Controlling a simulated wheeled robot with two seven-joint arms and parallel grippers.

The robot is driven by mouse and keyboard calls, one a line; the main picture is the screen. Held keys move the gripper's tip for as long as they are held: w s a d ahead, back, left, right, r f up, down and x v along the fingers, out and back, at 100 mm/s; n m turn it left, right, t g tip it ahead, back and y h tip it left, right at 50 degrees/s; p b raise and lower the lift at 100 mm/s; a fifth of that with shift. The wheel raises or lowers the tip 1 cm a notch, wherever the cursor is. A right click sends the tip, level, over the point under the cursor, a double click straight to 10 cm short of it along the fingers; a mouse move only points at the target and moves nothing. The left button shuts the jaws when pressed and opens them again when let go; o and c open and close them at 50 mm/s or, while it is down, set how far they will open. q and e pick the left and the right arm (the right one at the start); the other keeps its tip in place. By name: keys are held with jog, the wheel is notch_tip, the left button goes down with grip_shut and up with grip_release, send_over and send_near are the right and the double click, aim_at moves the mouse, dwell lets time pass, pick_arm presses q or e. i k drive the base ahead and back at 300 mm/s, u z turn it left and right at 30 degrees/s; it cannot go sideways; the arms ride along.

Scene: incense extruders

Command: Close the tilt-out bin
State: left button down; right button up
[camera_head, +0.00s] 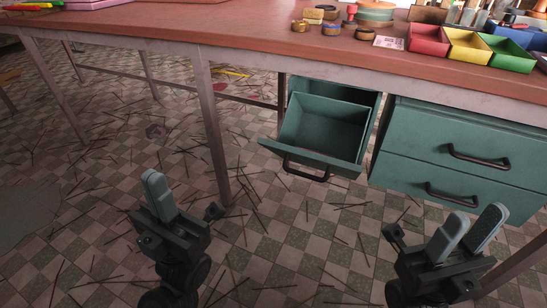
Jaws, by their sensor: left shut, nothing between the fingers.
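The tilt-out bin (322,124) is a teal box under the table, tipped outward and open, with its empty-looking inside showing. Its front panel leans out toward me and carries a dark handle (306,169) low on it. My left gripper (154,185) is shut and empty, left of the bin and nearer to me, apart from it. My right gripper (468,232) is open and empty, its two grey fingers spread, at the lower right, in front of the drawers. Neither gripper touches the bin.
A table (250,55) with a reddish top spans the view, and its leg (212,130) stands left of the bin. Closed teal drawers (465,155) are right of the bin. Red, yellow and green trays (428,40) sit on top. Thin sticks litter the checkered floor (260,235).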

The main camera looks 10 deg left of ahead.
aim_at(337, 128)
jog(key=u, duration=1.25)
jog(key=k, duration=1.05)
jog(key=z, duration=1.9)
jog(key=i, duration=0.5)
jog(key=u, duration=0.1)
